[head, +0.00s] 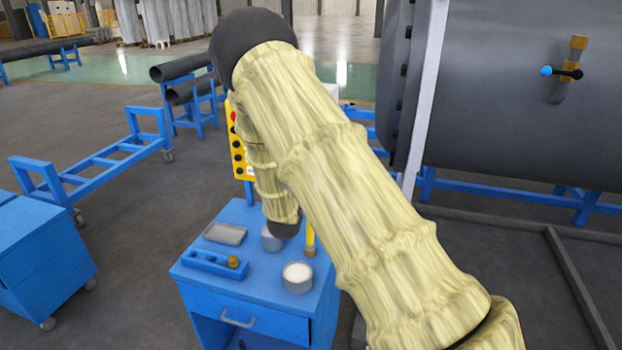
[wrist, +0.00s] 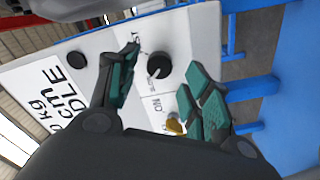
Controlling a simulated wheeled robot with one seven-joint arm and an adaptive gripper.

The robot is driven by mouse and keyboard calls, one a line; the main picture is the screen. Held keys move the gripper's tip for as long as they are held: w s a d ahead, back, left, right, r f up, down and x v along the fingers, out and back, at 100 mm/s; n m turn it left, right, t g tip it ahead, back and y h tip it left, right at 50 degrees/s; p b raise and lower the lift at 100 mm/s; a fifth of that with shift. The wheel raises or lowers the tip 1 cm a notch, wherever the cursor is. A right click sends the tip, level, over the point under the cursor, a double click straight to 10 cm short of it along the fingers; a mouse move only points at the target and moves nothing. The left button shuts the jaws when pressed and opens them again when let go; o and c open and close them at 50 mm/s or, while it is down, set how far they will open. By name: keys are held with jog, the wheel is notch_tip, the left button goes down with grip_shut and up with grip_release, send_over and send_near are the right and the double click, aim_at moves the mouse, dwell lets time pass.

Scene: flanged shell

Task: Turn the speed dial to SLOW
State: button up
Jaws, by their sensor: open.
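In the wrist view a round black dial (wrist: 159,65) sits on a white panel (wrist: 200,35). A pale mark shows at its lower left edge. Letters ending in "ST" are printed above left of it; other lettering nearby is partly covered. My gripper (wrist: 163,60) is open, with one teal-padded finger left of the dial and the other to its lower right. The dial appears between the fingertips; I cannot tell whether either touches it. In the head view my sleeved arm hides the gripper and the dial.
Another black knob (wrist: 77,60) and a brass part (wrist: 175,125) are on or near the panel. In the head view a yellow button box (head: 238,150) stands behind my arm, above a blue cabinet (head: 205,275) holding cups and a tray. A large grey tank (head: 520,120) is at right.

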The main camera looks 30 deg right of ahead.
jog(key=v, duration=1)
jog(key=shift+a, duration=0.15)
jog(key=shift+s, duration=0.15)
